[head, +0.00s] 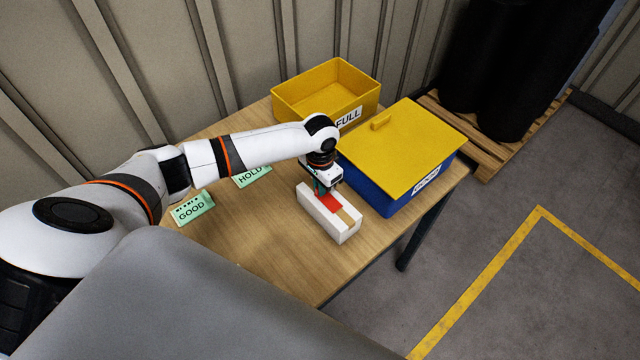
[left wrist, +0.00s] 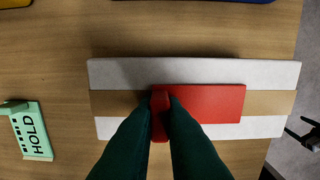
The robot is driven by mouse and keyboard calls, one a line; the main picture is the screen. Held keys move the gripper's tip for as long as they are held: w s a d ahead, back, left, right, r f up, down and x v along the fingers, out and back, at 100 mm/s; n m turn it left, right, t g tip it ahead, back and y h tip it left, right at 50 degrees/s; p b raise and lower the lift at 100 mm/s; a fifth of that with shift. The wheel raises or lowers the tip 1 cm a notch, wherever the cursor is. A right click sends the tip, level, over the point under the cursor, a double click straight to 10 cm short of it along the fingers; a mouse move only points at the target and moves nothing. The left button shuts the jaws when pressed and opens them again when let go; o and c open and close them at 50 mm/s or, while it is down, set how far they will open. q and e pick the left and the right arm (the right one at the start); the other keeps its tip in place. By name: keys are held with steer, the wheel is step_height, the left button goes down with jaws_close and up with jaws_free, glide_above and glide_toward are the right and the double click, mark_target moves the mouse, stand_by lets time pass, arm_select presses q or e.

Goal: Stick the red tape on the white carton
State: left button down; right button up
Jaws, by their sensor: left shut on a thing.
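The white carton (head: 347,238) lies on the table, with a tan strip along the middle of its top; it also spans the left wrist view (left wrist: 125,72). The red tape (head: 331,204) is a flat red rectangle over part of the carton's top and the tan strip, also clear in the left wrist view (left wrist: 215,100). My left gripper (head: 321,188) is directly above the carton. In the left wrist view its dark green fingers (left wrist: 161,100) are shut on a red upright part at the tape's left end. I cannot tell whether the tape is pressed against the carton. My right gripper is not in view.
An open yellow bin (head: 290,100) labelled FULL and a blue box (head: 362,182) with a yellow lid (head: 410,140) stand behind the carton. Green GOOD (head: 191,208) and HOLD (head: 252,175) signs stand to the left. The table's front (head: 290,270) is clear.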

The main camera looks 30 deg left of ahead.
arm_select(q)
steer(key=shift+s+f, duration=0.2)
steer(key=shift+f, duration=0.05)
steer(key=c, duration=1.4)
jaws_free()
steer(key=shift+c, duration=0.2)
step_height(320, 180, up, 12)
steer(key=b, duration=0.2)
steer(key=shift+w+a+r, duration=0.15)
steer(key=shift+w+r, duration=0.05)
steer(key=shift+r, duration=0.1)
